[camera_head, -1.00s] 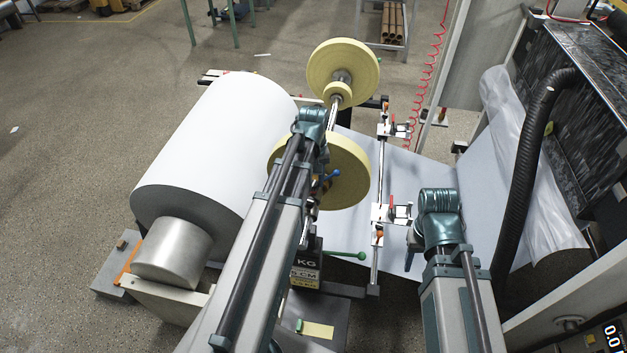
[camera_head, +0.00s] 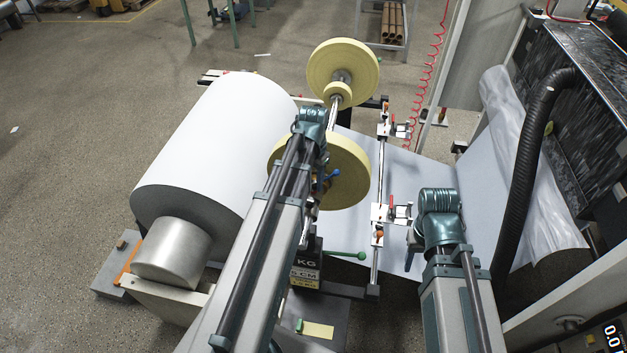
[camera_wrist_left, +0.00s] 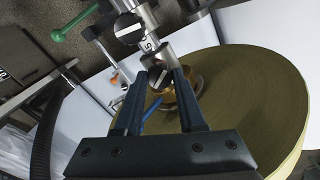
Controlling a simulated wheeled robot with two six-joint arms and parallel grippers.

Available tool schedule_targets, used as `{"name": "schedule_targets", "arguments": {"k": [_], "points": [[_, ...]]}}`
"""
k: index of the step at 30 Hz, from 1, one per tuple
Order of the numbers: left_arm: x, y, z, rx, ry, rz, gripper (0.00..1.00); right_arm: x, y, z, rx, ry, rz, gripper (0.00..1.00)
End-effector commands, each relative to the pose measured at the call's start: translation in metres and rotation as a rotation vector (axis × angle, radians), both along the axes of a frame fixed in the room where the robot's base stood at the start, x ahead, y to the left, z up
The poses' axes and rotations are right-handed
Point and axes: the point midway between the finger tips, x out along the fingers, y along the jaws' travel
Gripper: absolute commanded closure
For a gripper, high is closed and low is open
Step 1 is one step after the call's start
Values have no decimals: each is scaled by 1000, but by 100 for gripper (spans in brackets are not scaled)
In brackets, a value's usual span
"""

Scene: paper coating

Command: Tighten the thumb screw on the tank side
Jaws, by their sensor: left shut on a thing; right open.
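A round, dark slotted screw head (camera_wrist_left: 159,77) sits between the fingertips of my left gripper (camera_wrist_left: 164,74) in the left wrist view. I take it for the thumb screw; the gripper is shut on it. It lies at the end of a metal shaft with a collar (camera_wrist_left: 150,42); a second slotted head (camera_wrist_left: 127,27) is further up. In the head view my left forearm hides most of this gripper and the screw, in front of the near yellow disc (camera_head: 352,178). My right gripper (camera_head: 411,256) hangs low beside the rail, away from the shaft; its jaws are open and empty.
A large white paper roll (camera_head: 215,150) stands left of my left arm. A far yellow disc (camera_head: 343,62) is on the same shaft. A blue lever (camera_wrist_left: 151,112) is close to the left fingers. A rail with clamps (camera_head: 381,213) and a black hose (camera_head: 527,160) are on the right.

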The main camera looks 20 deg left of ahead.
Motion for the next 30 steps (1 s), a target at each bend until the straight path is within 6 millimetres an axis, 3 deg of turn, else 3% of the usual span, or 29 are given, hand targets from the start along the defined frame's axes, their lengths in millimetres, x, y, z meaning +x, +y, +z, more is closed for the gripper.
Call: {"name": "schedule_targets", "arguments": {"k": [15,30], "points": [[0,0,0,0,0,-450,100,0,0,0,0,0,0,50],[0,0,0,0,0,-661,100,0,0,0,0,0,0,50]]}}
